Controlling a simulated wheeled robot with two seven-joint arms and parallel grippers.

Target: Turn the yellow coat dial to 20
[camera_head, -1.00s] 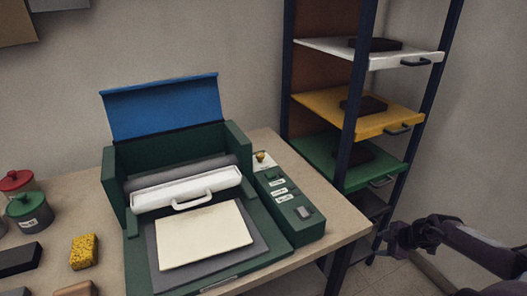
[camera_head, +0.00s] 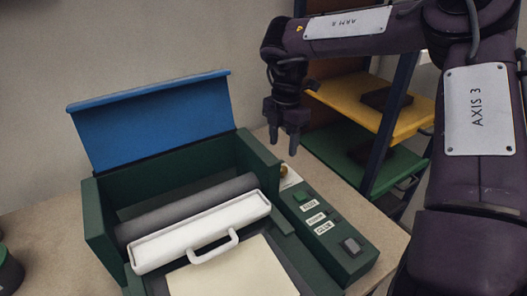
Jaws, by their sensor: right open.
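The yellow coat dial (camera_head: 284,170) is a small yellow knob at the back end of the green control panel (camera_head: 335,243), on a pale plate, partly hidden by the green machine's side wall. Its setting is too small to read. My right gripper (camera_head: 284,138) points down above the dial in the picture, open and empty, apart from it. My left gripper is not in view.
The green machine (camera_head: 92,225) has its blue lid (camera_head: 155,118) raised and a white handled tray (camera_head: 200,233) in front of a grey roller. A rack with a yellow shelf (camera_head: 345,99) and a green shelf (camera_head: 395,162) stands behind my right arm.

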